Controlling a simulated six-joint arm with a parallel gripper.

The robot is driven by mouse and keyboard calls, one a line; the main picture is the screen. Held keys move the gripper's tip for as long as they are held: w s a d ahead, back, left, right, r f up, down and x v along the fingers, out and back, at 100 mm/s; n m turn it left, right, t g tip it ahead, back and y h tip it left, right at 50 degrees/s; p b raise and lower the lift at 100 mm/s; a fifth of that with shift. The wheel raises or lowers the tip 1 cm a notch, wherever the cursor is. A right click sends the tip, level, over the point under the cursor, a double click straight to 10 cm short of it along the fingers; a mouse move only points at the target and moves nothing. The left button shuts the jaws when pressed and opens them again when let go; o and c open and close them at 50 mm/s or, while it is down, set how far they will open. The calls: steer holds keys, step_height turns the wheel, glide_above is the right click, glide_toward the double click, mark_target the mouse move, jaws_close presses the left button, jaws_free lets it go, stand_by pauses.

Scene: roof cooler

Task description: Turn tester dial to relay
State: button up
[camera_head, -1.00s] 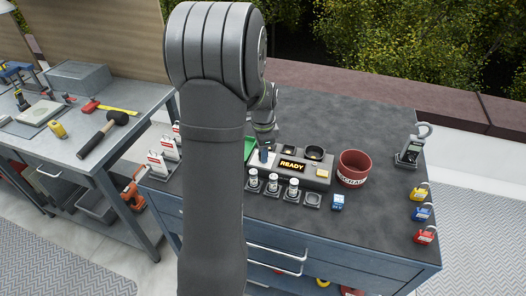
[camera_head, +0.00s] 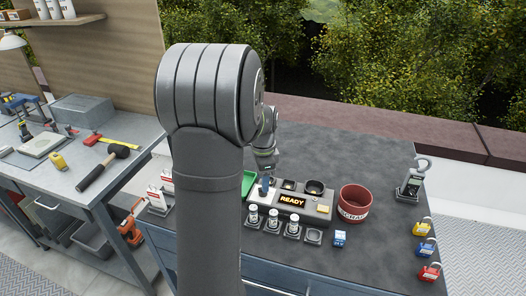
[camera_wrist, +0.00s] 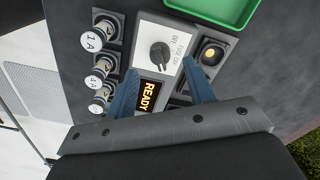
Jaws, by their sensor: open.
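The tester (camera_head: 322,209) is a grey box on the dark-topped bench, with a lit READY display (camera_head: 292,200). Its black dial knob (camera_wrist: 160,54) sits on a white plate (camera_wrist: 181,29) in the wrist view. Small labels are printed around the knob, too small to read surely, so its setting cannot be told. My gripper (camera_wrist: 159,66) is open, its blue fingers on either side of the knob in the picture. I see no contact with the knob. In the head view my gripper (camera_head: 266,184) is over the tester's left end and hides the dial.
Several fuses (camera_head: 272,218) stand in front of the tester, near a blue relay-like block (camera_head: 339,239). A red scrap bin (camera_head: 354,204) is at its right and a green tray (camera_head: 248,183) at its left. Padlocks (camera_head: 427,248) lie at the right edge. The bench's right-hand part is mostly clear.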

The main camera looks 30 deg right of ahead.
step_height(320, 180, up, 14)
steer(key=shift+f, duration=0.25)
stand_by(0.4)
step_height(320, 180, down, 18)
steer(key=shift+r, duration=0.25)
stand_by(0.3)
